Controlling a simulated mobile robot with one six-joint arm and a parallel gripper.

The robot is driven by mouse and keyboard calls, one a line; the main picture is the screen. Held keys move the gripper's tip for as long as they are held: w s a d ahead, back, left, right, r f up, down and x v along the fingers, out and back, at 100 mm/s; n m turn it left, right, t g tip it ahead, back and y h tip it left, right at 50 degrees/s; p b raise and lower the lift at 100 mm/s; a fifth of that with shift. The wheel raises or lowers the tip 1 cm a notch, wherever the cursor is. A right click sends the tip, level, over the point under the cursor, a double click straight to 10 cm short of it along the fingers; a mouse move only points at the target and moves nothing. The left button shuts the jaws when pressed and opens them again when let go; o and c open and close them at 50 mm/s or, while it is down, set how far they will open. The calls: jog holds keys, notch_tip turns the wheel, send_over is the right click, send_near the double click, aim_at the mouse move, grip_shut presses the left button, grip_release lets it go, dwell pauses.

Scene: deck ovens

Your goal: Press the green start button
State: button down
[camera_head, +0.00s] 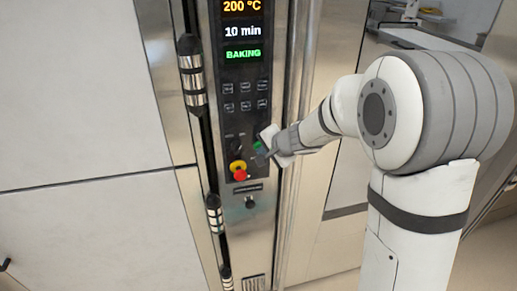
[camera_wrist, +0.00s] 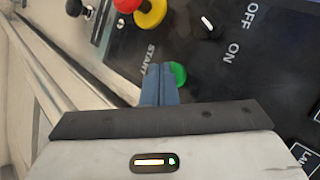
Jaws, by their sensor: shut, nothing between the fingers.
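The green start button (camera_head: 257,145) is on the dark control panel of the oven, just above and right of the red knob. In the wrist view the green button (camera_wrist: 179,73) shows beside the fingertips, partly hidden by them, near the word START. My gripper (camera_head: 262,153) is shut and empty, with its tips at the button in the head view. In the wrist view my gripper's blue fingers (camera_wrist: 159,70) are together and overlap the button's left edge. I cannot tell whether they touch it. The display (camera_head: 243,32) reads 200 °C, 10 min and BAKING in green.
A red emergency knob on a yellow ring (camera_head: 239,172) sits close to the lower left of the fingertips. An ON/OFF switch (camera_wrist: 208,25) and rows of small buttons (camera_head: 245,96) are nearby. A vertical metal bar (camera_head: 294,95) runs along the panel's right side.

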jog(key=shift+s+d, duration=0.15)
jog(key=shift+s, duration=0.45)
jog(key=shift+s+b, duration=0.1)
jog(key=shift+b, duration=0.25)
jog(key=s+b, duration=0.1)
jog(key=s, duration=0.1)
jog(key=s+d+b, duration=0.1)
jog(key=s, duration=0.1)
jog(key=shift+s+d, duration=0.2)
jog(key=shift+s, duration=0.15)
jog(key=s+d+n+g+h, duration=0.1)
jog(key=s+d+n+h, duration=0.1)
jog(key=s+d, duration=0.3)
jog(key=s+d+r+n+g+h, duration=0.1)
jog(key=s+d, duration=0.4)
jog(key=s, duration=0.6)
jog(key=s+d+n+g+h, duration=0.2)
jog(key=s+d+n+h, duration=0.1)
jog(key=s, duration=0.5)
jog(key=shift+s+d+r+n, duration=0.25)
jog(key=shift+d+r+n, duration=0.15)
jog(key=shift+d+n, duration=0.6)
